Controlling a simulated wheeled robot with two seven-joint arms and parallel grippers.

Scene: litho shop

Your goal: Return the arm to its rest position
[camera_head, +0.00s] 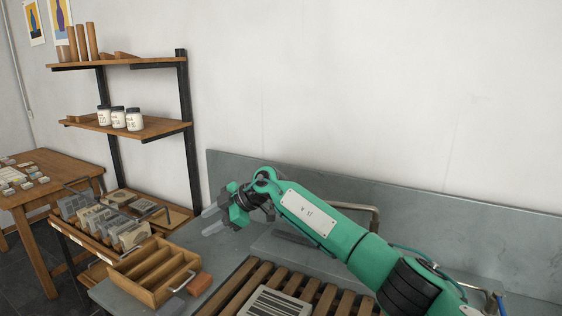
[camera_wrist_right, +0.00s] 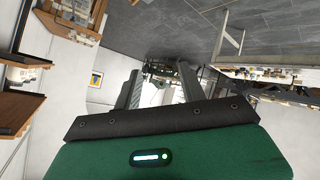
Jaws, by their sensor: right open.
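My right arm (camera_head: 330,228) is green and reaches in from the lower right of the head view. Its gripper (camera_head: 214,219) is raised in front of the grey backsplash, pointing left, with nothing held. In the right wrist view the two grey fingers (camera_wrist_right: 160,92) stand apart with empty space between them. The wooden slotted rack (camera_head: 150,272) sits below and left of the gripper, apart from it. My left gripper does not show in either view.
A slatted wooden rack (camera_head: 230,296) holds a striped plate (camera_head: 275,303) at the front. A reddish block (camera_head: 199,284) lies beside the slotted rack. Several grey slabs stand in a wooden tray (camera_head: 177,217) at left. Wall shelves (camera_head: 160,127) hold jars. A wooden table (camera_head: 60,165) stands far left.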

